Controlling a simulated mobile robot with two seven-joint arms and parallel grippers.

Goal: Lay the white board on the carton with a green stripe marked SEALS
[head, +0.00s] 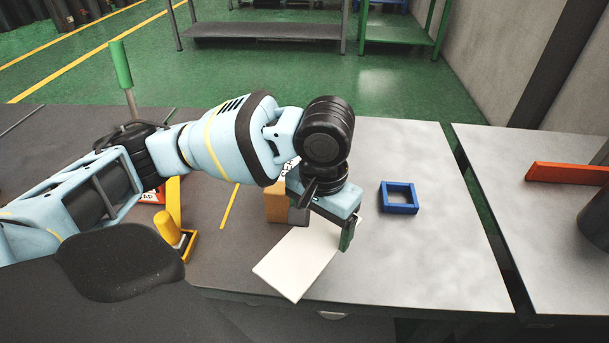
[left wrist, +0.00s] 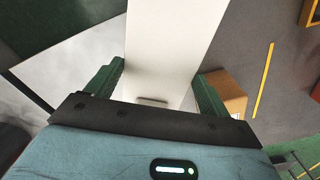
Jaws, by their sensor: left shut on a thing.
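The white board (head: 297,264) is a flat plate that juts toward the front of the grey table. My left gripper (head: 335,228) is shut on it. In the left wrist view the board (left wrist: 172,45) runs between the two dark green fingers of the gripper (left wrist: 158,92). A brown carton (head: 275,203) stands behind the board, partly hidden by my left arm. It also shows beside the right-hand finger in the left wrist view (left wrist: 230,94). No green stripe or SEALS marking is readable on it. My right gripper is not in view.
A blue square frame (head: 398,198) lies right of the gripper. A yellow stand (head: 173,228) and a yellow strip (head: 230,206) are at left. A red-orange bar (head: 567,173) lies on the right table, beyond a gap. The table's front right is clear.

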